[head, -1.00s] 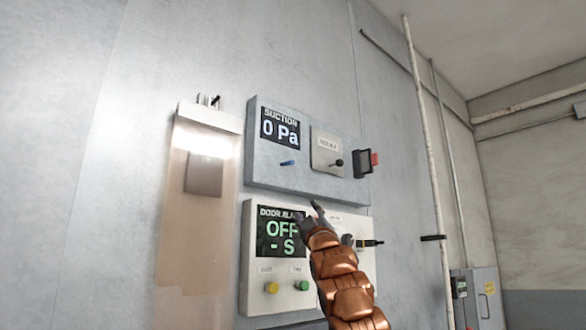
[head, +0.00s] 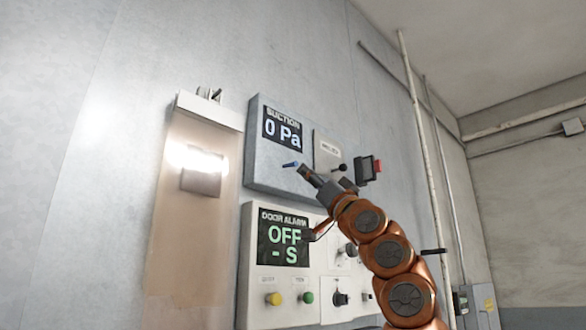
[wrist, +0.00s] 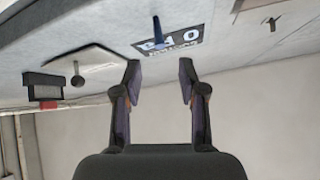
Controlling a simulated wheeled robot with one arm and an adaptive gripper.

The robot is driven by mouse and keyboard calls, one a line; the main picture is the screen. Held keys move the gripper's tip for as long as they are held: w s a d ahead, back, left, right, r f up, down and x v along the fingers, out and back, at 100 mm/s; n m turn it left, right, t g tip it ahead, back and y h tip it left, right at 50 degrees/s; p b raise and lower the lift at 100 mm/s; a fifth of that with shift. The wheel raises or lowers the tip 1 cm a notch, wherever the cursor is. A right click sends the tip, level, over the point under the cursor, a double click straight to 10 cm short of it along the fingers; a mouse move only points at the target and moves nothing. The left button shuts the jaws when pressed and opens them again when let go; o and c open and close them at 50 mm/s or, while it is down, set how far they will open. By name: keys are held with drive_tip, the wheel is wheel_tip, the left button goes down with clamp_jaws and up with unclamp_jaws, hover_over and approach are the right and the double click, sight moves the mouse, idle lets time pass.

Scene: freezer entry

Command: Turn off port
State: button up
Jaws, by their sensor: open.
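No label reading "port" is legible. The upper grey box (head: 262,168) on the wall has a display (head: 283,131) reading SUCTION 0 Pa. A small blue lever (head: 290,164) sticks out below that display. My gripper (head: 305,172) is just right of the lever in the head view. In the wrist view my gripper (wrist: 159,75) is open and empty, with the blue lever (wrist: 157,30) ahead, in line with the gap between the fingers. A black ball-ended lever (head: 341,168) on a pale plate (head: 325,150) is partly behind my gripper; it also shows in the wrist view (wrist: 78,80).
Below is the door alarm box (head: 249,270) with a display (head: 284,238) reading OFF - S, a yellow button (head: 273,299), a green button (head: 308,297) and black knobs (head: 340,298). A black-and-red switch (head: 367,169) is on the upper box's right. Pipes (head: 425,140) run up the wall.

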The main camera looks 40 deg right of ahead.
sight(297, 164)
drive_tip(key=shift+p+x, duration=3.75)
drive_tip(key=shift+x, duration=0.15)
drive_tip(key=shift+c, duration=0.2)
clamp_jaws()
